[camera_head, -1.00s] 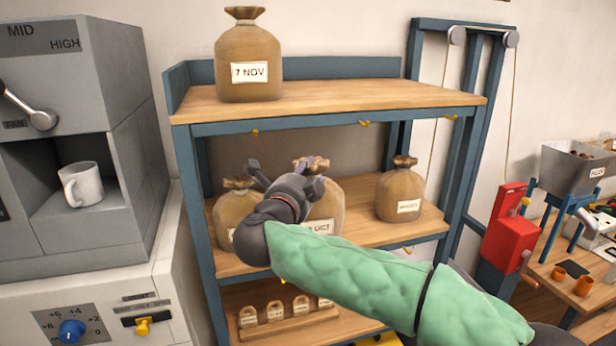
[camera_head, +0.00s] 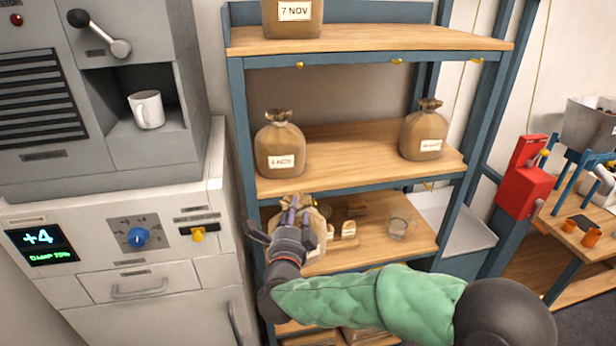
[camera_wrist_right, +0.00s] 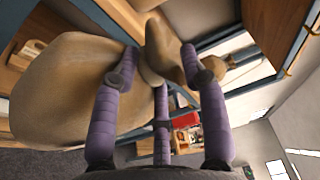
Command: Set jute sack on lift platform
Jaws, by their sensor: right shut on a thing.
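My right gripper (camera_head: 290,228) is shut on a jute sack (camera_head: 318,222) at its tied neck. It holds the sack in front of the lower shelf, below the middle board. In the right wrist view the sack's brown body (camera_wrist_right: 70,90) fills the left side, and the purple fingers close around the gathered neck (camera_wrist_right: 150,60). The sack's label is hidden in the head view. A pale flat platform (camera_head: 455,225), apparently the lift platform, is right of the rack, below rope lines; it looks empty. My left gripper is not in view.
Two sacks stand on the middle shelf, one at left (camera_head: 280,148) and one at right (camera_head: 424,132). A 7 NOV sack (camera_head: 292,15) stands on top. A glass (camera_head: 401,226) stands on the lower shelf. A red winch box (camera_head: 525,178) is right of the platform.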

